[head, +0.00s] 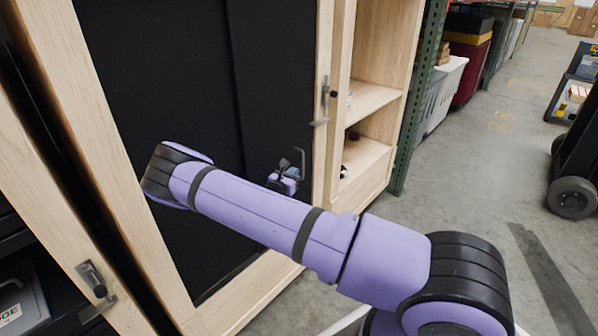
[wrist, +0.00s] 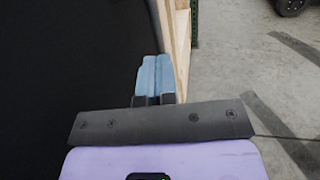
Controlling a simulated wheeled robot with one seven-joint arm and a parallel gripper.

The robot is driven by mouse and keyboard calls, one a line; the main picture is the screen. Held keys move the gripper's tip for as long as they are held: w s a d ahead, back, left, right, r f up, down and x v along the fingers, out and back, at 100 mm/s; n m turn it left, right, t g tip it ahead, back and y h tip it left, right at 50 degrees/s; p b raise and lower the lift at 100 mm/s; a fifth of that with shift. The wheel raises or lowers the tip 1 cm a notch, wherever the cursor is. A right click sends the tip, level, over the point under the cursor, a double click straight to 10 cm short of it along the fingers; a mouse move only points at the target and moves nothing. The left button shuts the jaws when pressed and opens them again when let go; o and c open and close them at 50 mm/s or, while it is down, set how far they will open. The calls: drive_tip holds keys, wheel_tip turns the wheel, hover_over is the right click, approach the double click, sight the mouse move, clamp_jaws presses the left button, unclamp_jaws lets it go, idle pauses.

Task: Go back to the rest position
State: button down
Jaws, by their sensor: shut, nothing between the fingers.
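My purple arm reaches across the head view, and my gripper (head: 291,172) is small beyond it, in front of a black cabinet panel and left of the door's metal handle. In the wrist view my gripper (wrist: 155,64) shows two blue fingers side by side with only a thin line between them. They are shut and hold nothing. The fingertips are near the light wooden frame edge at their right. Whether they touch it I cannot tell.
A wooden cabinet with a black-panelled door (head: 165,60) and metal handle (head: 325,98) stands in front. Open shelves (head: 372,100) are right of it, then a green rack post (head: 428,80). Grey floor (head: 490,170) is clear at right, with a wheeled black machine (head: 575,150) beyond.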

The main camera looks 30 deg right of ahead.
drive_tip(key=v, duration=0.9)
drive_tip(key=s+r+m+g+y, duration=0.3)
drive_tip(key=s+r+m, duration=0.3)
drive_tip(key=r, duration=0.4)
drive_tip(key=s+d+r+m+g+y, duration=0.1)
drive_tip(key=s+r+m+g+y, duration=0.2)
drive_tip(key=s+r+m, duration=0.45)
drive_tip(key=s+r+m+g+y, duration=0.3)
drive_tip(key=s+r+m, duration=0.1)
drive_tip(key=r, duration=0.7)
drive_tip(key=s+a+r+m+t+y, duration=0.2)
drive_tip(key=s+r, duration=0.5)
drive_tip(key=s, duration=0.4)
drive_tip(key=s+a+r+m+t+y, duration=0.3)
drive_tip(key=s+r, duration=0.5)
drive_tip(key=s, duration=0.4)
drive_tip(key=shift+s+a+m+t+y, duration=0.3)
drive_tip(key=shift+a+m+y, duration=0.35)
drive_tip(key=shift+a+y, duration=0.4)
drive_tip(key=shift+w+a+r, duration=0.1)
drive_tip(key=shift+w+r, duration=0.05)
drive_tip(key=shift+r, duration=0.1)
